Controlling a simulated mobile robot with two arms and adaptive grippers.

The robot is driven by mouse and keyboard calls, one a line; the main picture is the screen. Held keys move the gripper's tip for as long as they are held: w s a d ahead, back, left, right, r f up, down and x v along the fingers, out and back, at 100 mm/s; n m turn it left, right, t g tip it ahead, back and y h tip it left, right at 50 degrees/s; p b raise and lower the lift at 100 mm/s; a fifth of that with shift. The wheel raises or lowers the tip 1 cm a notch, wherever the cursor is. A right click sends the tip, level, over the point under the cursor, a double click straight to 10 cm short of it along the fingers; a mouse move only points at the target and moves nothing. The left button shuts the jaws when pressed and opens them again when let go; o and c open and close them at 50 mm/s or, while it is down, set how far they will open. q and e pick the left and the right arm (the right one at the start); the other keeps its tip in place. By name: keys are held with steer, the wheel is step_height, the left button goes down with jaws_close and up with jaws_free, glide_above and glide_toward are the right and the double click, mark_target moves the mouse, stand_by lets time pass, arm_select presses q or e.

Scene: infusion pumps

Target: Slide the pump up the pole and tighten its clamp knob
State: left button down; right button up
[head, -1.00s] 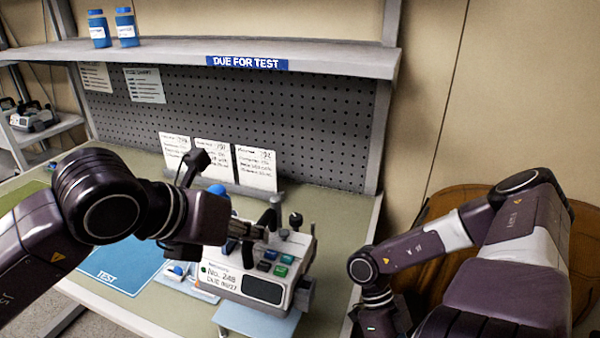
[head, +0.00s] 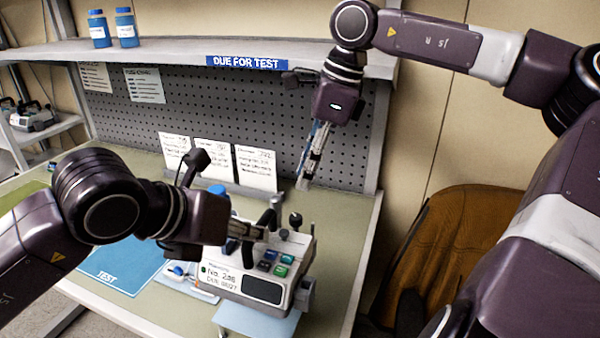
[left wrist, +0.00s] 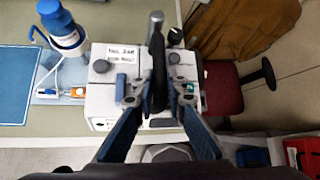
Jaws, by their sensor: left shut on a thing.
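The pump (head: 262,262) is a white box with a dark screen, coloured buttons and a "No. 248" label. It sits on the bench at front centre. My left gripper (head: 262,233) is shut on the pump's black upright handle (left wrist: 157,60); the left wrist view shows the fingers (left wrist: 158,100) on both sides of it. Dark knobs stand on the pump's top (head: 295,220), and a grey knob (head: 304,293) shows at its right side. I cannot tell which is the clamp knob, and no pole is clear. My right gripper (head: 303,185) hangs above and behind the pump, touching nothing visible; its finger gap is unclear.
A shelf (head: 180,50) marked "DUE FOR TEST" overhangs the bench, close to my right arm. Cards (head: 255,168) stand along the pegboard. A blue mat (head: 125,262) lies left of the pump. A blue-topped bottle (left wrist: 62,30) stands beside the pump.

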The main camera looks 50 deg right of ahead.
mark_target(298, 215)
steer(key=a, duration=0.2)
steer(key=shift+s+a+r, duration=0.35)
steer(key=shift+s, duration=0.05)
steer(key=shift+a+f, duration=0.1)
steer(key=shift+f, duration=3.9)
steer(key=c, duration=0.6)
